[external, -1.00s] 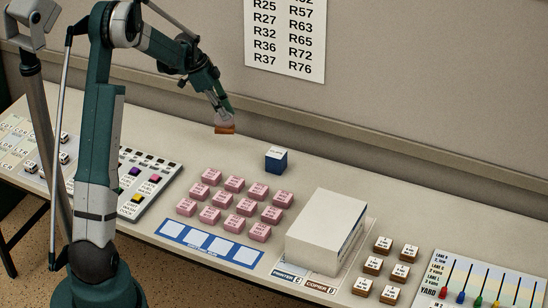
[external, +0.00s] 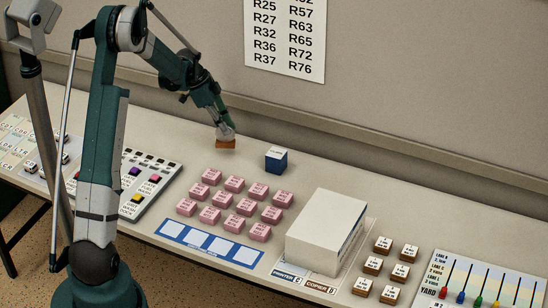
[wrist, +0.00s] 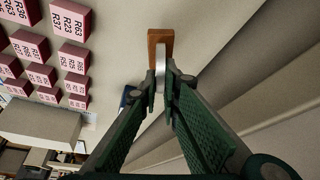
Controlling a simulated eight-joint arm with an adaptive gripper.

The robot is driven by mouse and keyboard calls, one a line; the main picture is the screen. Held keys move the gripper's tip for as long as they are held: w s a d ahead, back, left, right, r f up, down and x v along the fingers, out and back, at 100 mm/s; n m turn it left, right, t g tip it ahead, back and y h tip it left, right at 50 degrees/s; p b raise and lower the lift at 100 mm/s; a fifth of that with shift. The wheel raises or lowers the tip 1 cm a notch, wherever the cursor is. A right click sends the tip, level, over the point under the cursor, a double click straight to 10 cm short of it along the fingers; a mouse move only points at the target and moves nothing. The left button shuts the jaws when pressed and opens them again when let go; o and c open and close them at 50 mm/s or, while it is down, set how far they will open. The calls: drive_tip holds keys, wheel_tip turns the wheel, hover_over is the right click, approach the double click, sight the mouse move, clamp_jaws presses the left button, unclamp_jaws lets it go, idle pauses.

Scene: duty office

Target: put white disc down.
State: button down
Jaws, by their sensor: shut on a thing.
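My gripper (external: 222,122) is shut on the white disc (wrist: 161,62), which stands edge-on between the fingertips in the wrist view. A brown block (wrist: 160,38) is at the disc's far end, seemingly joined to it. In the external view the brown block (external: 226,144) is below the pale disc, under my fingertips. It is low over the back of the desk (external: 180,136), left of a blue box with a white top (external: 276,160). I cannot tell whether the block touches the desk.
Several pink blocks (external: 235,184) stand in rows in front. A big white box (external: 325,230) and several brown-and-white blocks (external: 383,244) stand to the right. A button panel (external: 128,180) lies left. The back wall (external: 400,120) is close behind. The desk around the held piece is bare.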

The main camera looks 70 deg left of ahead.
sight(229, 141)
drive_tip(key=shift+f, duration=0.15)
drive_tip(key=shift+f, duration=1.7)
drive_tip(key=shift+f+b, duration=0.2)
drive_tip(key=shift+b, duration=0.15)
drive_tip(key=c, duration=2.6)
unclamp_jaws()
drive_tip(key=shift+o, duration=0.2)
drive_tip(key=shift+r, duration=0.25)
drive_tip(key=p+v, duration=0.1)
drive_tip(key=v, duration=1.1)
